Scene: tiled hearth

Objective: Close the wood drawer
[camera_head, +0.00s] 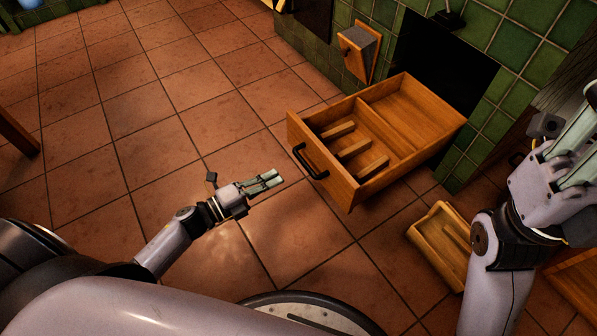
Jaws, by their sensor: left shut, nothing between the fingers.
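The wood drawer (349,191) stands pulled out of a dark opening in the green-tiled hearth. Its front faces left and down in the picture and carries a black bar handle (310,162). Several short wood blocks or dividers show inside it; the rear compartment looks empty. My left gripper (270,182) is shut and empty, to the left of the drawer front, apart from the handle, with its fingers pointing towards the drawer. My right gripper (578,150) is at the right edge, partly cut off, to the right of the drawer; its finger opening is unclear.
A smaller tilted wood compartment (352,56) with a grey inside sticks out behind the drawer. A low wooden tray-like piece (425,236) is below the drawer, beside my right arm. More wood (577,283) shows at the lower right. Terracotta floor (130,130) is clear to the left.

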